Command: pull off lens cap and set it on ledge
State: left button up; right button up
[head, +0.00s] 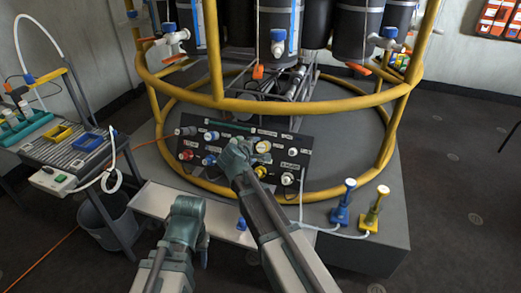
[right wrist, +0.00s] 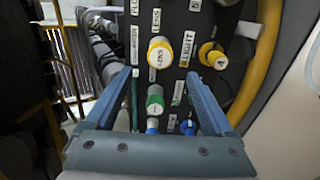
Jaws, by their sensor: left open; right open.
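A dark panel (head: 215,178) with several coloured caps and connectors leans inside the yellow frame. In the right wrist view a yellow-rimmed white cap (right wrist: 160,51) is just beyond my fingertips. In the head view the right gripper (head: 237,152) hides part of the panel. My left gripper (head: 188,205) is open over a pale ledge (head: 155,200) before the panel.
A yellow connector (right wrist: 210,56) sits beside the LIGHT label. Yellow frame rails (head: 215,98) curve around and above the panel. Blue and yellow stands (head: 342,205) with hoses are at the right. A side bench (head: 65,160) with trays is at the left.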

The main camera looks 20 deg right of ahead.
aim_at(261, 148)
jog(key=b+x, duration=0.4)
jog(key=x, duration=0.4)
jog(key=shift+w+d+f+b, duration=0.25)
jog(key=shift+w+d+b, duration=0.05)
jog(key=shift+w+b, duration=0.1)
dwell(1.0)
grip_shut()
dwell(0.3)
jog(key=shift+s+a+r, duration=0.1)
jog(key=shift+p+v, duration=1.6)
jog(key=shift+v, duration=1.3)
